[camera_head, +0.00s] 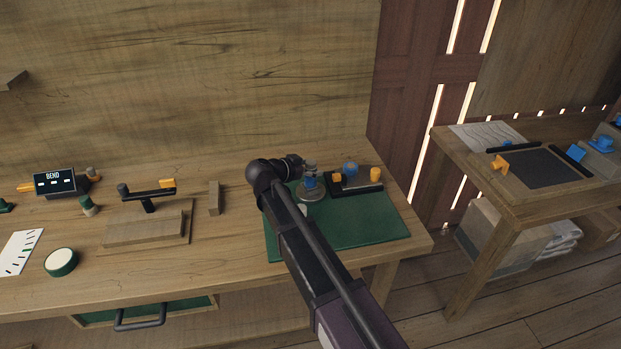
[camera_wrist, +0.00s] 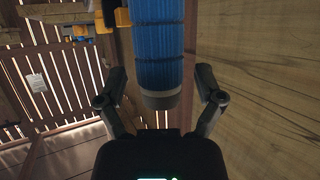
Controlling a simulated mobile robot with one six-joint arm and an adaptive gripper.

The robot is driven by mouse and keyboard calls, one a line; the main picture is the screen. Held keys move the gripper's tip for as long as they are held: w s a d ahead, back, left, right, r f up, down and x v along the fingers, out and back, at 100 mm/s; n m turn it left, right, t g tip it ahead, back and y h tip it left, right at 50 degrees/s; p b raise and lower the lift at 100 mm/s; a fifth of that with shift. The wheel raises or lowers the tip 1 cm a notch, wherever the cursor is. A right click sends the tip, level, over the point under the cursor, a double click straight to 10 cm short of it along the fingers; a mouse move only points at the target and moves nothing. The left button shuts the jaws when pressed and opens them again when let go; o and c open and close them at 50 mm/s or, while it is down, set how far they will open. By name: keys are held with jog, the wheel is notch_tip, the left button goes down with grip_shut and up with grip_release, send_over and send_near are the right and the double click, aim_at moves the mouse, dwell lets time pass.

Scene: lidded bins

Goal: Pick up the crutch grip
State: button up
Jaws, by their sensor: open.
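The crutch grip (camera_wrist: 158,45) is a blue ribbed cylinder with a grey end, large in the wrist view and cut off by its top edge. My gripper (camera_wrist: 161,75) is open, with one finger on each side of the grip and visible gaps between. In the head view, a small blue part, which seems to be the grip (camera_head: 310,182), stands above a round grey base on the green mat. My gripper (camera_head: 307,170) is beside it, small and partly hidden by my wrist, and my arm covers part of the mat.
A black holder (camera_head: 355,186) with orange ends and a blue knob (camera_head: 350,169) stands close on the right. The green mat (camera_head: 370,229) is clear in front. A wooden block (camera_head: 214,198) and a fixture with a black lever (camera_head: 150,193) stand left. The wooden wall rises behind.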

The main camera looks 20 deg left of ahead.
grip_shut()
dwell(0.3)
jog(key=shift+r, duration=0.15)
notch_tip(320, 180, up, 10)
jog(key=p, duration=1)
dwell(0.7)
